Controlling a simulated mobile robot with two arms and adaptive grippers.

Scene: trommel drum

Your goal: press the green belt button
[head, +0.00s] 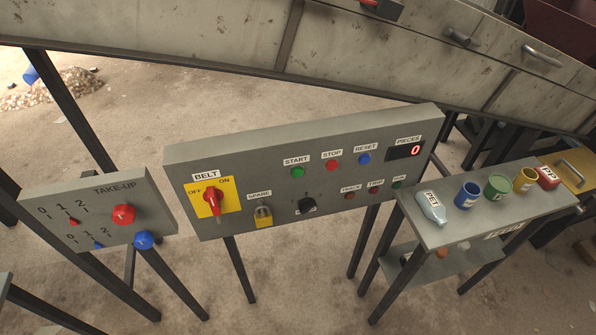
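The green button (297,172) sits on the grey control panel (300,225) under the label START. A red button (332,166) labelled STOP and a blue button (364,159) labelled RESET are in the same row to its right. A red rotary handle (211,198) on a yellow plate is at the panel's left under the label BELT, with OFF and ON marked. The handle stands roughly upright in the picture; I cannot tell its exact setting. Neither of my grippers is in view, and nothing covers the green button.
A yellow padlock (263,216) and a black knob (307,205) are lower on the panel. A TAKE-UP panel (95,215) with red and blue knobs stands left. A small table (450,230) with a bottle and several containers stands right. A large sloping metal housing (340,50) runs behind.

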